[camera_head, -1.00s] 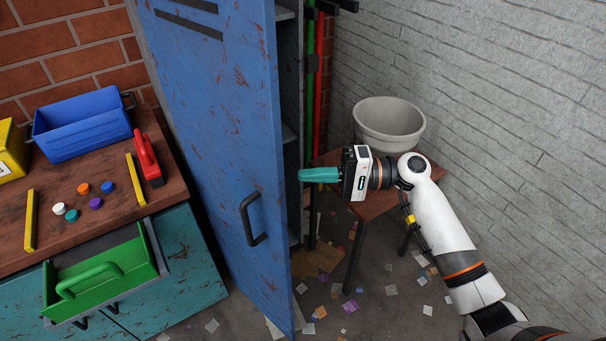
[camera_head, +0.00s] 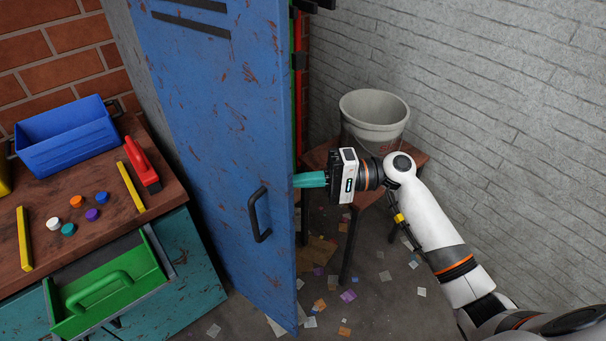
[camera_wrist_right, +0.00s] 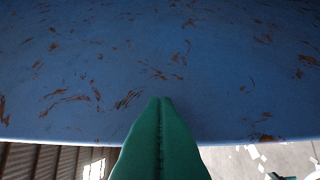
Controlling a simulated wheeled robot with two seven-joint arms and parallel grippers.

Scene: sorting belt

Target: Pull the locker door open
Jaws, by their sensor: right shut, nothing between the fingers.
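The blue, rust-scratched locker door (camera_head: 215,130) stands ajar in the head view, with its free edge to the right. Its dark handle (camera_head: 260,215) is on the outer face near that edge. My right gripper (camera_head: 297,180) is shut and empty, with its teal fingers at the free edge above handle height. Their tips seem to pass just behind the edge. In the wrist view the shut fingers (camera_wrist_right: 160,102) overlap the blue door face (camera_wrist_right: 150,60), past its edge. I cannot tell whether they touch it. My left gripper is not in view.
A grey bucket (camera_head: 374,120) stands on a brown stool (camera_head: 320,155) behind my right arm. A bench (camera_head: 95,240) with a blue bin (camera_head: 66,135) and an open green drawer (camera_head: 105,290) is at left. Paper scraps litter the floor. A grey wall bounds the right.

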